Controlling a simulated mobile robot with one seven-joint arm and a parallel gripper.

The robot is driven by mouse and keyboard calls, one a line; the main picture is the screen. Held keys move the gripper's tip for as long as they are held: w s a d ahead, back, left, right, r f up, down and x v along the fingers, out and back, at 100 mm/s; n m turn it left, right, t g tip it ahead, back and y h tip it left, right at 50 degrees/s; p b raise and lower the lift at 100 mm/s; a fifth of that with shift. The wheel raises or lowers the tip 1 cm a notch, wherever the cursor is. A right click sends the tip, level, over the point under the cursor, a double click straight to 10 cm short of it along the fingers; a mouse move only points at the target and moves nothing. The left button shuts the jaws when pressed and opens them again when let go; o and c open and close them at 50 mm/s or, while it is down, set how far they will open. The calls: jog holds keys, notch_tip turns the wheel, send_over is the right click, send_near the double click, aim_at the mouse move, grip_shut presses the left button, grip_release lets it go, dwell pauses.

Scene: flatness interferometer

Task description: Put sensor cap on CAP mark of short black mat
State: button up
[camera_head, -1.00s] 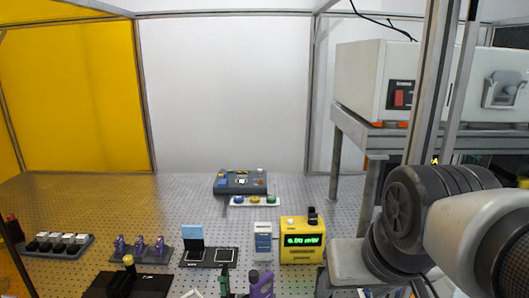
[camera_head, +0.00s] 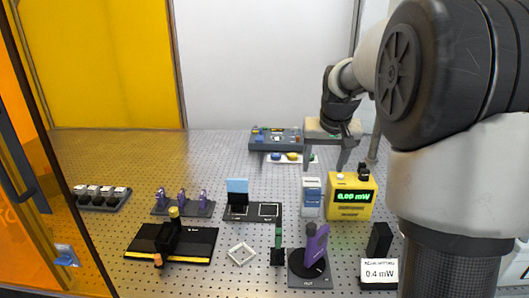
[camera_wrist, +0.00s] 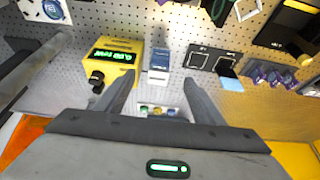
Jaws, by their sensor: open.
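The short black mat (camera_head: 250,217) lies mid-table, with a blue panel (camera_head: 237,186) upright at its left and an empty white-outlined square at its right. The mat (camera_wrist: 209,53) also shows in the wrist view; its lettering is too small to read. I cannot surely identify the sensor cap; a small black knob-like piece (camera_head: 363,171) on the yellow meter (camera_head: 350,203) may be it, and it shows in the wrist view (camera_wrist: 97,81). My gripper (camera_head: 325,167) is open and empty, above the back of the table behind the meter.
A white-and-blue box (camera_head: 311,197) stands left of the meter. A purple device (camera_head: 316,245) and a black block (camera_head: 379,240) stand in front. A tray of coloured knobs (camera_head: 292,158) lies behind.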

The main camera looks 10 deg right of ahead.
aim_at(314, 192)
jog(key=x, duration=1.3)
jog(key=w+x, duration=0.1)
jog(key=x, duration=0.5)
jog(key=shift+p, duration=0.35)
jog(key=c, duration=1.1)
jog(key=shift+r, duration=0.2)
jog(key=shift+r+p, duration=1.6)
jog(key=shift+r, duration=1.35)
